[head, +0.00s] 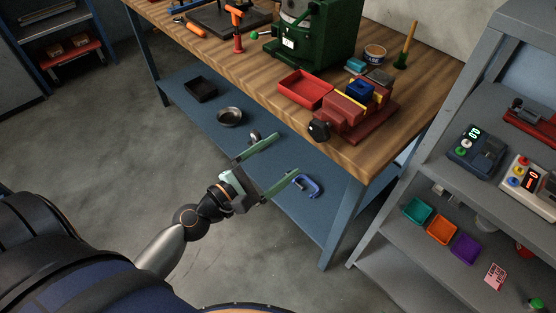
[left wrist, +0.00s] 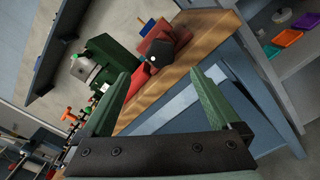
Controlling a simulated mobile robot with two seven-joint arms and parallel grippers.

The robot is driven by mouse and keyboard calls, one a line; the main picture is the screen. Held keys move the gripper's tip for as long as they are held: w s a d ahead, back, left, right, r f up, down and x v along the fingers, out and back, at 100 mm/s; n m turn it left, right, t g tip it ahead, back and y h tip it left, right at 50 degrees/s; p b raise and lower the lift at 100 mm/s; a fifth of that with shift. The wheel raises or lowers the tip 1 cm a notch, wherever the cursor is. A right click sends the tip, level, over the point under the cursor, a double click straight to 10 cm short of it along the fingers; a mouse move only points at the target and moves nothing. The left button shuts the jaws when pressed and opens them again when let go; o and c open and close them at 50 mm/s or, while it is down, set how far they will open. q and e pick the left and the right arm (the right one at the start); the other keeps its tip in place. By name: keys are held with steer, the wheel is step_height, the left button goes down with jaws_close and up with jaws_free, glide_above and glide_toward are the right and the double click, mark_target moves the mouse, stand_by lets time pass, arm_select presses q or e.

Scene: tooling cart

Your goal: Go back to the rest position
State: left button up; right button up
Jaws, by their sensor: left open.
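My left gripper (head: 272,165) is open and empty in the middle of the head view. It hangs in the air in front of the workbench, and in the picture it overlaps the blue lower shelf. In the left wrist view its two green fingers (left wrist: 160,98) stand wide apart with nothing between them. Beyond them are the bench's wooden edge and blue leg. My right gripper is not in view in either picture.
The wooden workbench (head: 225,67) holds a red vise (head: 345,108), a red tray (head: 305,89) and a green machine (head: 313,38). A blue clamp (head: 308,186) and metal bowl (head: 229,117) are on its lower shelf. A grey shelf unit (head: 398,190) stands right. Floor at left is clear.

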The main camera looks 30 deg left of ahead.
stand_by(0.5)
arm_select(q)
steer(key=s+d+f+m+g+y+p, duration=0.1)
steer(key=s+f+m+g+y+p, duration=0.1)
steer(key=s+f+m, duration=0.4)
steer(key=s+d+f+m+g+y+p, duration=0.1)
steer(key=s+f+m+g, duration=0.4)
steer(key=f+m, duration=0.8)
steer(key=s+d+m+p, duration=0.1)
steer(key=s+m, duration=0.1)
steer(key=m, duration=0.4)
steer(key=shift+m+g+y, duration=0.3)
steer(key=shift+m+y, duration=0.1)
steer(key=shift+d, duration=0.1)
